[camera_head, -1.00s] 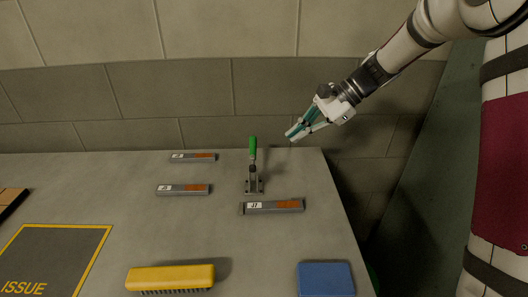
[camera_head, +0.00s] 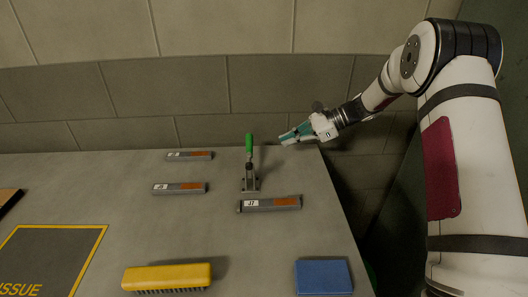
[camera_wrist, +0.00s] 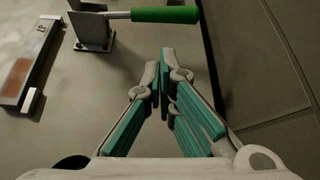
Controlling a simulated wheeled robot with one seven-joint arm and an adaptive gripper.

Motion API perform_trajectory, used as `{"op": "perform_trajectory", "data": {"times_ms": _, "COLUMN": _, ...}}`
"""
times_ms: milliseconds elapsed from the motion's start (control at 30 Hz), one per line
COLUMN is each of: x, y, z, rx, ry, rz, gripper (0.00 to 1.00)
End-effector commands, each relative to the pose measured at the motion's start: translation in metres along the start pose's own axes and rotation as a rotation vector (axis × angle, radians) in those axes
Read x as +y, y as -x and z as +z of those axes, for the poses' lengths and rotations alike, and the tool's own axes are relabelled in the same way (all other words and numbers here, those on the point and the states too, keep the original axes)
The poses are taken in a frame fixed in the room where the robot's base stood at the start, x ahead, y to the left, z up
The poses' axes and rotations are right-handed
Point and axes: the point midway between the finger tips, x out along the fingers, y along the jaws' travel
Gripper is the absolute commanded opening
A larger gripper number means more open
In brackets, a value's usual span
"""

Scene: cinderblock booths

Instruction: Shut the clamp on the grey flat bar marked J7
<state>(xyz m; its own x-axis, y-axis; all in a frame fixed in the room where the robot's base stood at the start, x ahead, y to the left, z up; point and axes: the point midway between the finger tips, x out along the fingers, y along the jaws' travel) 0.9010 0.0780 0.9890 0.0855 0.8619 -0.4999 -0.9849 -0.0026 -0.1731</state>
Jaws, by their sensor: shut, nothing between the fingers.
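The toggle clamp (camera_head: 250,172) stands on the table with its green-gripped handle (camera_head: 249,142) pointing up. In the wrist view the green handle (camera_wrist: 165,15) crosses the top, just beyond my fingertips. The grey flat bar marked J7 (camera_head: 270,204) lies in front of the clamp's base, with a white label and a rust-brown patch. A bar also shows at the left of the wrist view (camera_wrist: 30,65). My gripper (camera_head: 283,140) is shut and empty, to the right of the handle and apart from it.
Two similar labelled bars (camera_head: 190,155) (camera_head: 180,188) lie left of the clamp. A yellow brush (camera_head: 167,277) and a blue block (camera_head: 323,277) lie at the front. A yellow-framed ISSUE area (camera_head: 50,258) is at left. The block wall (camera_head: 190,100) stands behind the table.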

Motion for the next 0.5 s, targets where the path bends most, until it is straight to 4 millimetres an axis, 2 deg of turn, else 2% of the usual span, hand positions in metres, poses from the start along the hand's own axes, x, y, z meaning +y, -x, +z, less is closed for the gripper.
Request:
{"op": "perform_trajectory", "data": {"times_ms": 167, "x": 0.001, "y": -0.016, "z": 0.001, "rx": 0.000, "ry": 0.000, "rz": 0.004, "gripper": 0.00}}
{"op": "perform_trajectory", "data": {"times_ms": 500, "x": 0.002, "y": -0.073, "z": 0.001, "rx": 0.000, "ry": 0.001, "rz": 0.004, "gripper": 0.00}}
